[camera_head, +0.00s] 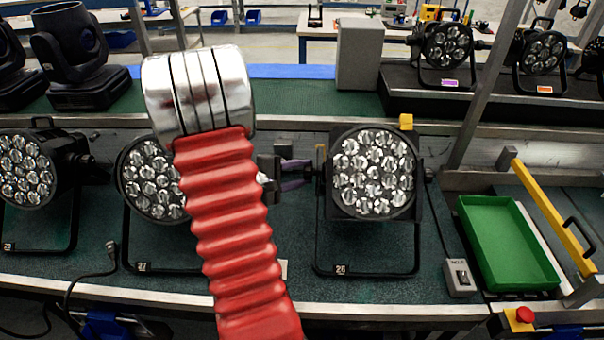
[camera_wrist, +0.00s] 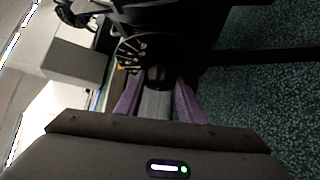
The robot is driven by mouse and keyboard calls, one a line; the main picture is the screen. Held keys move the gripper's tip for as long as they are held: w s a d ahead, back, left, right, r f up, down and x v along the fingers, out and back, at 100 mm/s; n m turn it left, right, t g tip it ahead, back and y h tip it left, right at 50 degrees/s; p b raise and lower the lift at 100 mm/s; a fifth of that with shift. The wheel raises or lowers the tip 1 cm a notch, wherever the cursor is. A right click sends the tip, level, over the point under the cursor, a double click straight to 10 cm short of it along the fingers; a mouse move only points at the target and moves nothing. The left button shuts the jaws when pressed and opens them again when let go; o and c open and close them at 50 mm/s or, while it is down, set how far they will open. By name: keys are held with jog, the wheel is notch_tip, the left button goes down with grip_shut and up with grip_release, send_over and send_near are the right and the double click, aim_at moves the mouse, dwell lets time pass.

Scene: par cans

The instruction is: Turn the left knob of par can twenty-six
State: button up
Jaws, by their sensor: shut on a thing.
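Par can twenty-six (camera_head: 374,172), a black lamp with a round face of clear lenses, stands upright in its yoke on the green bench, right of centre. Its number label (camera_head: 340,269) is on the lower yoke bar. My gripper (camera_head: 303,166) reaches it from the left, with purple fingers at the lamp's left side. The left knob (camera_wrist: 159,74) is small and dark and sits between the two purple fingers in the wrist view. My gripper (camera_wrist: 158,88) is shut on it there. In the head view the knob is mostly hidden by the fingers.
Par can twenty-seven (camera_head: 150,180) stands close left, partly behind my red arm. Another par can (camera_head: 27,170) is at far left. A green tray (camera_head: 505,245), a grey switch box (camera_head: 460,277) and a yellow bar (camera_head: 550,215) lie right. A grey box (camera_head: 359,55) stands behind.

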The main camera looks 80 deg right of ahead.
jog(key=shift+a+f+m+h, duration=0.15)
jog(key=shift+f+m+h, duration=0.1)
jog(key=shift+m+h, duration=0.35)
jog(key=o, duration=1)
jog(key=shift+o, duration=0.2)
jog(key=shift+r, duration=0.1)
jog(key=v, duration=1.3)
jog(key=shift+w+a+f, duration=0.25)
jog(key=shift+a, duration=0.05)
